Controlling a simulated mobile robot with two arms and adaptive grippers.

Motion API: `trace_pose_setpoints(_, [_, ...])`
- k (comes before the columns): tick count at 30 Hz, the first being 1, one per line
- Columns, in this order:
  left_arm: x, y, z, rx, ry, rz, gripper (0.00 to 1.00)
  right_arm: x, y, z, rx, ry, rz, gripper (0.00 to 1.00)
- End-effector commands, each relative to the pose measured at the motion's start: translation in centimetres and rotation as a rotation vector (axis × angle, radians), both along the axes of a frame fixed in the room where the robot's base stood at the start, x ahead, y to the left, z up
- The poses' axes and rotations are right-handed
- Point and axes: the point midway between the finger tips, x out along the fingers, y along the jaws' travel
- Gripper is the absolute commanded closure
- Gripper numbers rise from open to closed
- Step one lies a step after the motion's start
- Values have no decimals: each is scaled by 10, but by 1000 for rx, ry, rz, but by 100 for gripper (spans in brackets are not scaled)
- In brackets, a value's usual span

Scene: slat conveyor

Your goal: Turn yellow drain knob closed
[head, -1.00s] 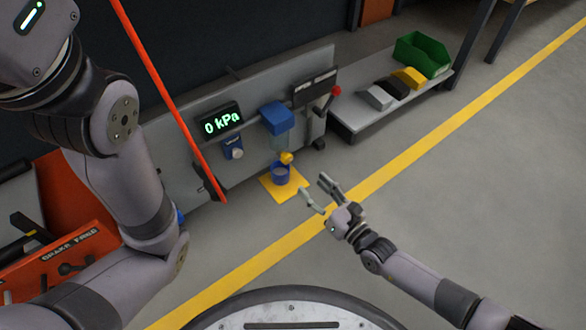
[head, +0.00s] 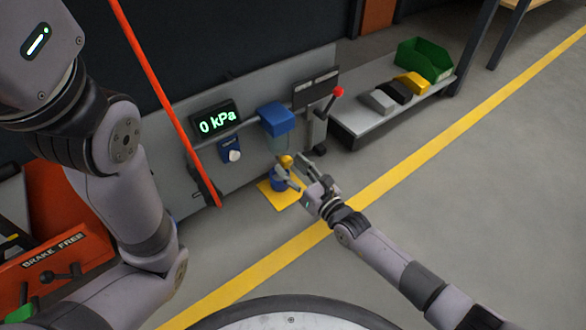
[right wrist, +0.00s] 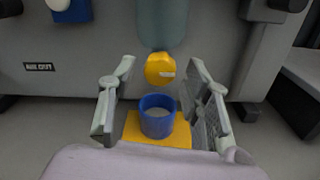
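The yellow drain knob (head: 286,161) sits under the clear bowl of the blue-topped filter unit (head: 277,118) on the grey panel. In the right wrist view the round yellow knob (right wrist: 160,69) carries a small pale mark and lies ahead, between the fingers. My right gripper (head: 291,172) is open around empty space, close in front of the knob; I see no contact. A blue cup (right wrist: 157,116) stands below the knob on a yellow mat (right wrist: 184,139). My left arm is at the left in the head view; its gripper is out of frame.
A gauge reads "0 kPa" (head: 216,120). A blue unit with a white knob (head: 231,150) is below it. A red-tipped lever (head: 338,92) is right of the filter. A low shelf holds a green bin (head: 423,60). Floor at right is clear.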

Motion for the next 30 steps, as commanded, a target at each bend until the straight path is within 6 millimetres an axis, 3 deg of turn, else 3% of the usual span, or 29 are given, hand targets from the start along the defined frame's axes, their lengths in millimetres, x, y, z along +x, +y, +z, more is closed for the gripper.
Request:
trace_pose_setpoints(18, [0, 0, 0, 0, 1, 1, 60, 0, 0, -1, -1, 1, 0, 99])
trace_pose_setpoints(30, [1, 0, 0, 0, 1, 1, 60, -1, 0, -1, 55, 42, 0, 100])
